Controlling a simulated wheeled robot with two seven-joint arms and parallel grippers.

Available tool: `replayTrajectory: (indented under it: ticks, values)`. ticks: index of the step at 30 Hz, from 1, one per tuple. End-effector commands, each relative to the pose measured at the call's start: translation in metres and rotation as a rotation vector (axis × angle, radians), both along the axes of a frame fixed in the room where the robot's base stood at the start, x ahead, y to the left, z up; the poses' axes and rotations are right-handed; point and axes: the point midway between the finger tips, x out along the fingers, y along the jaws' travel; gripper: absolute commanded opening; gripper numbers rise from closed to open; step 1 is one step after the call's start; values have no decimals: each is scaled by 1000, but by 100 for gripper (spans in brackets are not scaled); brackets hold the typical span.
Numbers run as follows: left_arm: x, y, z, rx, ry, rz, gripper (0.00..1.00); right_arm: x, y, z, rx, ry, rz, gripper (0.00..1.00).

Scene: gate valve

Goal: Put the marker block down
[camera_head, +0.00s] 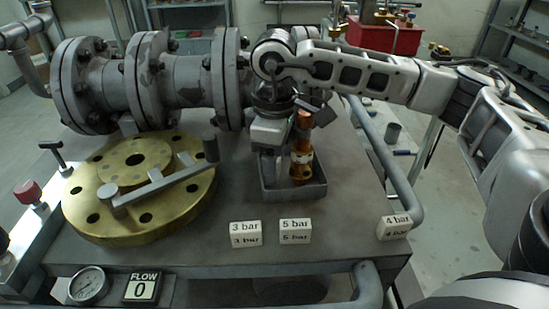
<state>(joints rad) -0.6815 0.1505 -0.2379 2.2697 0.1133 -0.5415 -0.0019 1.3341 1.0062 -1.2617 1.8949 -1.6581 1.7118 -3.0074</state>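Three white marker blocks show. The "3 bar" block (245,234) and the "5 bar" block (295,231) stand side by side at the front of the grey table. The "4 bar" block (394,228) sits apart, at the table's right edge beside a bent grey pipe. My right gripper (271,178) points down over a small grey tray (292,193), behind the "3 bar" and "5 bar" blocks. Its fingers are dark and partly hidden; I cannot tell whether they are open or hold anything. No block shows in it. My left gripper is out of view.
A copper-coloured fitting (302,158) stands in the tray, close to the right gripper. A brass flange (138,222) with a lever handle (165,184) fills the table's left. A flanged pipe (180,82) runs behind. A gauge (88,286) and "FLOW 0" display (141,288) are in front.

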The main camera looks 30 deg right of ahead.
Motion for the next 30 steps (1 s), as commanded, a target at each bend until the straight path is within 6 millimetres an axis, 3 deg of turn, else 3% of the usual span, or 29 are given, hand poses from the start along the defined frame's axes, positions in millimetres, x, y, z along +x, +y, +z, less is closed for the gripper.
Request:
replayTrajectory:
  ticks: [11,24,30]
  values:
    - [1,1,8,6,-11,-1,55,0,0,7,0,0,0,50]
    - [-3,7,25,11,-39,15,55,1,1,96,2,-4,1,50]
    - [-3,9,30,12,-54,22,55,0,0,119,1,-1,0,50]
